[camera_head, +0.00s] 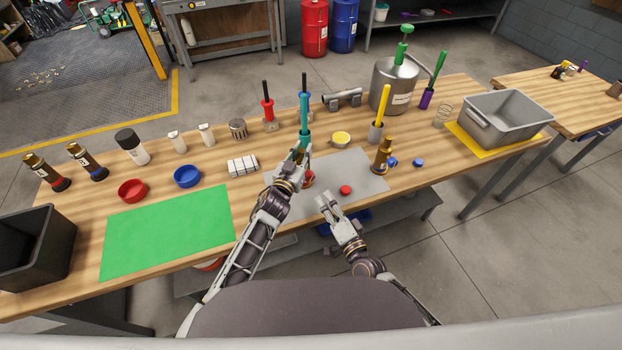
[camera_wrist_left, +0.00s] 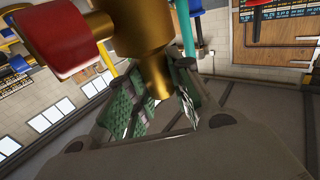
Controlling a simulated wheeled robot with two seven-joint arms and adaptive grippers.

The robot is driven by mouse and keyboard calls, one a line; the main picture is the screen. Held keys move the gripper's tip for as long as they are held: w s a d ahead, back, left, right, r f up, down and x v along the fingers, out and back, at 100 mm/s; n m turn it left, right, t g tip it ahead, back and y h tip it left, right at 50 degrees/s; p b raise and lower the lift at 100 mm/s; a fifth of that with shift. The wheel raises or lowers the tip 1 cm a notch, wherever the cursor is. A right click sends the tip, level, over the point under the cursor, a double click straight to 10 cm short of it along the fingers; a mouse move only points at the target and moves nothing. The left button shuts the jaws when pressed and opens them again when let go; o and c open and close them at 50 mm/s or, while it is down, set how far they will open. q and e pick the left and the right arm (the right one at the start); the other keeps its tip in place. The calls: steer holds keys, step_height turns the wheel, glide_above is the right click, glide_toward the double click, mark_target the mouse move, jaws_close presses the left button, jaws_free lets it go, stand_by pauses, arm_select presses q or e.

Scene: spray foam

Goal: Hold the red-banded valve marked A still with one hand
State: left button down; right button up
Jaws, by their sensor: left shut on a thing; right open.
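The brass valve with a red part (camera_wrist_left: 65,42) is in my left gripper (camera_head: 301,152), over the back left of the grey mat (camera_head: 362,165). In the left wrist view its brass body (camera_wrist_left: 150,45) is between the two green-padded fingers (camera_wrist_left: 165,105). In the head view only a small reddish-brass part (camera_head: 309,179) of it shows beside the gripper; the rest is hidden. I cannot read a letter A on it. My right gripper (camera_head: 327,203) is open and empty near the mat's front edge, in front of the valve and apart from it.
A red cap (camera_head: 345,190) lies on the mat near my right gripper. A teal-handled tool (camera_head: 304,120) stands behind my left gripper. The green mat (camera_head: 165,230) is clear.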

mark_target(311, 179)
steer(key=shift+a+n+y, duration=0.1)
steer(key=shift+n+y, duration=0.05)
steer(key=shift+n, duration=3.55)
steer(key=shift+a+n+y, duration=0.1)
steer(key=shift+n+y, duration=0.05)
steer(key=shift+n, duration=3.55)
steer(key=shift+w, duration=0.1)
steer(key=shift+x, duration=5.8)
steer(key=shift+c, duration=0.2)
